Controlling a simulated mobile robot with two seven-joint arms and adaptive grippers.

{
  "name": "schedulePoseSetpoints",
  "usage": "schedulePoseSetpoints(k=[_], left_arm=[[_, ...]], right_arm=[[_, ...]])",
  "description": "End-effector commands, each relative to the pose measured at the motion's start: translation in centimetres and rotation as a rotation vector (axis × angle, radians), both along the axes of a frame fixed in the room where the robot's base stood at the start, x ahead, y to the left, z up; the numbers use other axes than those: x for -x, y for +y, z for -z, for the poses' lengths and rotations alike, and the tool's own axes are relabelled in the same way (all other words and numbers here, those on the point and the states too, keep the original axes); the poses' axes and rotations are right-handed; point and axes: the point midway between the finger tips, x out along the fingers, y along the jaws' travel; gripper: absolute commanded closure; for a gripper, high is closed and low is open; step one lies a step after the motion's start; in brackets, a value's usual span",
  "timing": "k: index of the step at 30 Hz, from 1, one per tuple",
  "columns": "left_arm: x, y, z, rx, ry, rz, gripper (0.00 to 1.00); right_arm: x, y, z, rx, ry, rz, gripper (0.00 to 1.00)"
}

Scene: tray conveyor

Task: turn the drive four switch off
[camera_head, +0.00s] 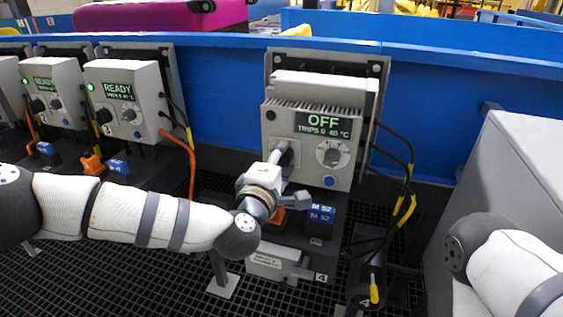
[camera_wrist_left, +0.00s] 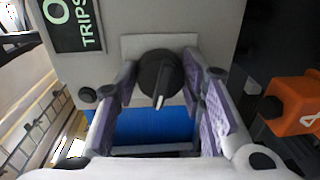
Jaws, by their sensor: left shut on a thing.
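The drive four unit (camera_head: 345,122) is a grey finned box on the blue conveyor side, with a "4" label on the base below it. Its display (camera_head: 323,122) reads OFF, with a line about trips at 40 °C. My left gripper (camera_head: 282,150) is at the left of its front face and hides the switch in the head view. In the left wrist view the black rotary switch (camera_wrist_left: 158,75) with a pale pointer line sits between the purple-padded fingers of the left gripper (camera_wrist_left: 165,105), which is shut on it. My right gripper is out of view.
A round dial (camera_head: 331,153) sits to the right of the switch. Two more drive units (camera_head: 125,95) at left show READY and green lights. Cables (camera_head: 408,165) hang at the right. A grey cabinet (camera_head: 515,170) stands at far right.

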Motion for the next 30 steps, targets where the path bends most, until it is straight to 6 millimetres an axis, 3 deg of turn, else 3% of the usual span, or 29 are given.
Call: schedulePoseSetpoints(k=[12, 30], left_arm=[[0.10, -0.12, 0.11, 0.194, 0.067, 0.004, 0.91], [0.10, -0.14, -0.05, 0.232, 0.077, 0.006, 0.91]], right_arm=[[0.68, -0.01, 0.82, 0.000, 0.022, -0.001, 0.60], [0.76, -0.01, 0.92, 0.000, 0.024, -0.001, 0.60]])
